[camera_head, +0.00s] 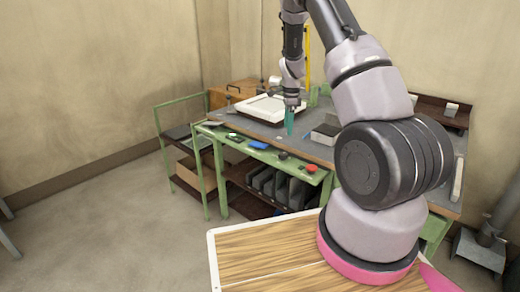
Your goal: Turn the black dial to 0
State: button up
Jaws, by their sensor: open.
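A small round black dial (283,155) sits on the front green rail of the bench, left of a red knob (311,168). Its marks are too small to read. My gripper (290,130) points down over the grey bench top with teal fingers, behind and above the dial and apart from it. It appears empty; the gap between its fingers is hard to see from here.
A blue item (259,145) lies further left on the green rail (221,137). A white tray (268,108) and a grey block (325,134) stand on the bench top. A green-framed cart (157,125) is at left. Open floor (110,220) lies in front.

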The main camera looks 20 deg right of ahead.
aim_at(283, 154)
jog(key=f, duration=0.8)
jog(key=w+a+f, duration=0.1)
jog(key=f, duration=0.3)
jog(key=shift+f, duration=0.3)
grip_shut()
